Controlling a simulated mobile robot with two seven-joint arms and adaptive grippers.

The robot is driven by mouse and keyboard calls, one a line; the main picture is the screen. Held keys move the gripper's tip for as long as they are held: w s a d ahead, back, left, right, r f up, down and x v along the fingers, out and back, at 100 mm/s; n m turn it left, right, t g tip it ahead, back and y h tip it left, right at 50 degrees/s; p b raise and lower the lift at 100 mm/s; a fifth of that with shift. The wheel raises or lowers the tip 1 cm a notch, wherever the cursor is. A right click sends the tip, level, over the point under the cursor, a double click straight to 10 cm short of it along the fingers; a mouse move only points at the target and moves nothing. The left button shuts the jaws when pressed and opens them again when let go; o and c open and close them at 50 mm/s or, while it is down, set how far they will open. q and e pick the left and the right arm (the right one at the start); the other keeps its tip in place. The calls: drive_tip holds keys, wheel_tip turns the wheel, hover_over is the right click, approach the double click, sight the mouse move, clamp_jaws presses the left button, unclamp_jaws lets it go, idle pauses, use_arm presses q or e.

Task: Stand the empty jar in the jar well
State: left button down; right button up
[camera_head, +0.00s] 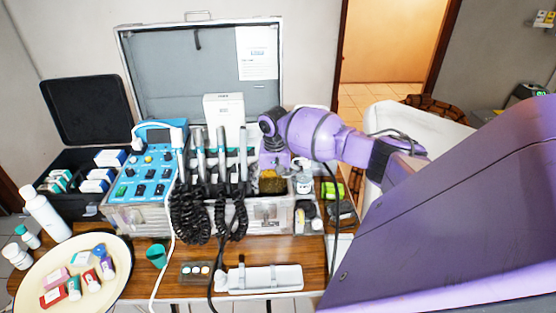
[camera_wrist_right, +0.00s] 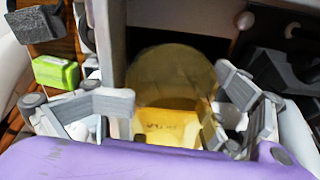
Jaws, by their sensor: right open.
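The empty jar looks like the translucent amber, yellowish round vessel (camera_wrist_right: 172,80) in the right wrist view. It stands between the spread fingers of my right gripper (camera_wrist_right: 172,98), with a gap visible on its right. In the head view an amber patch of the jar (camera_head: 271,182) shows just below my right gripper (camera_head: 272,168), at the right end of the open dental case. My right gripper is open and points down there. The jar well cannot be made out; the jar's base is hidden, so I cannot tell what it rests on. My left gripper is out of view.
A white bottle (camera_head: 304,184) stands close right of the jar. Handpieces with coiled black cords (camera_head: 207,215) hang to its left, beside the blue control panel (camera_head: 150,178). A green box (camera_head: 332,190) lies to the right. A cream tray (camera_head: 35,275) is at front left.

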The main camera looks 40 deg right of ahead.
drive_tip(key=shift+w+a+r, duration=0.25)
drive_tip(key=shift+a+r, duration=0.35)
drive_tip(key=shift+r, duration=0.35)
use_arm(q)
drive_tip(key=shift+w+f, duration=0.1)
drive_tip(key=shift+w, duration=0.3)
use_arm(e)
wheel_tip(320, 180, up, 6)
drive_tip(key=shift+s+d, duration=0.3)
drive_tip(key=shift+d, duration=0.15)
drive_tip(key=shift+r, duration=0.1)
